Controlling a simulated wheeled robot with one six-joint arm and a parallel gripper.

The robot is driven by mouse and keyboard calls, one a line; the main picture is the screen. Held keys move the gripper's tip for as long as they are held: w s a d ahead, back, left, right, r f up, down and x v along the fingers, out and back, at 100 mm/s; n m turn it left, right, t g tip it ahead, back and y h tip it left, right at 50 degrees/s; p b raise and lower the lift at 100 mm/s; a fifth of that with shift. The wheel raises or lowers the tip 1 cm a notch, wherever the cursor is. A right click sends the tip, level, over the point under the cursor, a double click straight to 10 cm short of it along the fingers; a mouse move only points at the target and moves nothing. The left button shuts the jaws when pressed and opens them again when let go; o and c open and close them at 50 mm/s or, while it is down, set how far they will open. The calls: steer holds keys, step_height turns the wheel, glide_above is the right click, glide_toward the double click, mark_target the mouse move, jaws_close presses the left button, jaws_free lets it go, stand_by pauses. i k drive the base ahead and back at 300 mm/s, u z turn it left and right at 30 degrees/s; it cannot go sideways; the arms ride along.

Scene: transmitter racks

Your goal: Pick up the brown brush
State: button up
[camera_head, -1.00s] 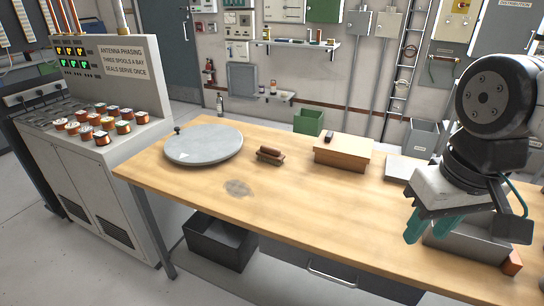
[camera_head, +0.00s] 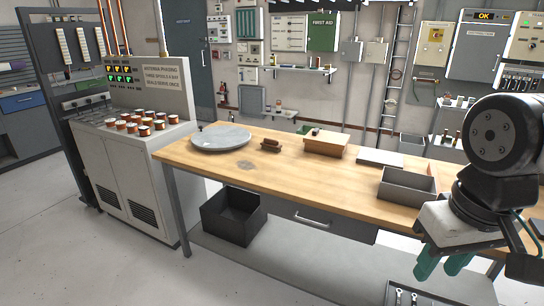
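The brown brush (camera_head: 271,145) appears to be the small brown block-shaped thing lying on the wooden workbench (camera_head: 225,172), just right of a round grey plate (camera_head: 221,137). It is small in view, so its bristles cannot be made out. My gripper (camera_head: 442,275) is at the lower right, with teal fingers pointing down. The fingers are apart and nothing shows between them. The gripper is in front of the bench in the picture, far to the right of the brush.
A wooden box (camera_head: 326,145) with a small dark item on top stands right of the brush. A flat grey slab (camera_head: 380,158) and an open grey tray (camera_head: 407,186) lie further right. A dark bin (camera_head: 231,216) sits below the bench. Floor at the front left is clear.

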mark_target(273, 145)
steer(key=u, duration=0.6)
steer(key=i, duration=0.5)
steer(key=u, duration=0.75)
steer(key=i, duration=1.55)
steer(key=z, duration=1.05)
steer(key=i, duration=0.75)
steer(key=z, duration=1)
